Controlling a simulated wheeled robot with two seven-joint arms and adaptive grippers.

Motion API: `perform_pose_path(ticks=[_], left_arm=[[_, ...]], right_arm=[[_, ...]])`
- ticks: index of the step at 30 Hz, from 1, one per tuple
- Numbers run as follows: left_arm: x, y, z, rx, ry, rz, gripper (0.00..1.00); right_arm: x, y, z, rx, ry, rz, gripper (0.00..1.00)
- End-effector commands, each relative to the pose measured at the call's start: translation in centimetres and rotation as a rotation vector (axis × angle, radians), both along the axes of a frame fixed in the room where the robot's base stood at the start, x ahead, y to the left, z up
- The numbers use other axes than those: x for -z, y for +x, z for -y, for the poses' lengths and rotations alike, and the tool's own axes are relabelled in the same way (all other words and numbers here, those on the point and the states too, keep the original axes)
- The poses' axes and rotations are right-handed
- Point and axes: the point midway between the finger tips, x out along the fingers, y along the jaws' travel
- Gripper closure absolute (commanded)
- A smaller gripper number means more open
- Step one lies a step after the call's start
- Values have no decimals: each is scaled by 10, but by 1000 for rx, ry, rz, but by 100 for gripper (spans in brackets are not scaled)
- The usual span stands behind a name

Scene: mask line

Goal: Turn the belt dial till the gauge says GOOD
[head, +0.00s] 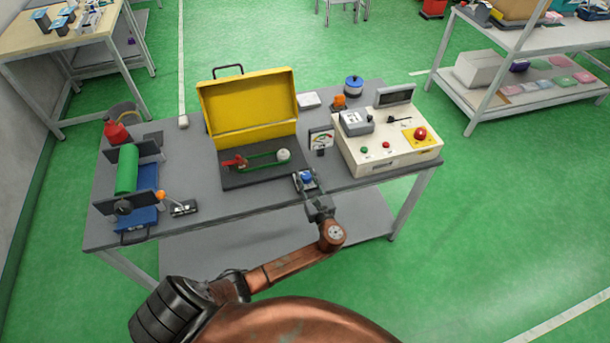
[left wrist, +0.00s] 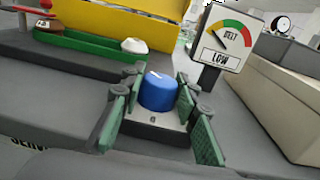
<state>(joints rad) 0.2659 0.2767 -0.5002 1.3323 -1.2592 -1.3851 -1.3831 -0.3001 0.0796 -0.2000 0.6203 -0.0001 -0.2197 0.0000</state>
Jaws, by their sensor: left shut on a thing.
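The blue belt dial (head: 307,177) sits on a small grey base near the table's front edge. In the left wrist view the dial (left wrist: 157,92) stands between my green-padded fingers, with a white mark on its top. My left gripper (head: 306,181) is shut on the dial. The belt gauge (head: 321,139) stands just behind the dial. My right gripper is in neither view.
A yellow-lidded case (head: 250,106) with a green belt piece stands left of the gauge. A cream control box (head: 388,140) with buttons stands to the right. A green roller (head: 127,169) in a blue-based stand is at the table's left end.

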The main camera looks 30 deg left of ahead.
Motion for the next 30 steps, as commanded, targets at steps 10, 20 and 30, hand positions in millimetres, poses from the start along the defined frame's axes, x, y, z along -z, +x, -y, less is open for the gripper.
perform_pose_path(ticks=[10, 20, 30], left_arm=[[0, 1, 2, -259, -1, 1, 96], [0, 1, 0, -377, 1, 2, 96], [-1, 1, 0, -397, 1, 3, 96]], right_arm=[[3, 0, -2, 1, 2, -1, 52], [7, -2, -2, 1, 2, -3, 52], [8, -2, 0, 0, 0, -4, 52]])
